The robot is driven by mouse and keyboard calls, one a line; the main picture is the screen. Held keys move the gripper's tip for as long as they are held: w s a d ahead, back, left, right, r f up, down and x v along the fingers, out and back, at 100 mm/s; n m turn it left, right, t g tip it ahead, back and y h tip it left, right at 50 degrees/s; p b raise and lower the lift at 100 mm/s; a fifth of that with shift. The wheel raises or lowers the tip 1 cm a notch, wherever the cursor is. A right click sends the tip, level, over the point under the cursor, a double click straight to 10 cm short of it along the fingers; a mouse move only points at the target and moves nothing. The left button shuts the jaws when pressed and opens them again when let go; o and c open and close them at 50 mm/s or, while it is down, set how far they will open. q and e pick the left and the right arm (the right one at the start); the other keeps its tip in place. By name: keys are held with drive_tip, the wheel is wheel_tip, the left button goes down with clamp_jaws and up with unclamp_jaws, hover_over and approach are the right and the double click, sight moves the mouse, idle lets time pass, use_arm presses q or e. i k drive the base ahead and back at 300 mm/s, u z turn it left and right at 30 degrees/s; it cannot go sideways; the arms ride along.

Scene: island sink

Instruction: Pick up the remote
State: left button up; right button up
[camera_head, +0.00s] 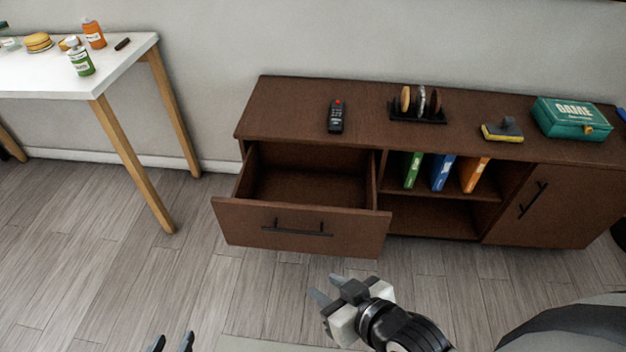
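The remote (336,116) is a small black handset with a red button at its far end. It lies on top of the brown cabinet (285,110), left of the middle, above the pulled-out drawer. My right gripper (321,298) is low in the view, over the floor in front of the drawer and well apart from the remote. Its fingers are spread with nothing between them. My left gripper (171,343) shows only as two dark fingertips at the bottom edge, spaced apart, with no object visible between them. The rest of it is out of view.
The open, empty drawer (300,226) juts out in front of the cabinet below the remote. A black rack (418,117) with discs, a yellow-grey brush (502,131) and a green game box (571,118) stand to the right. A white table (110,82) holding bottles is at left.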

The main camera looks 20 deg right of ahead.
sight(336, 112)
drive_tip(key=k, duration=0.5)
drive_tip(key=z, duration=1.7)
drive_tip(key=i, duration=1.2)
drive_tip(key=u, duration=1.25)
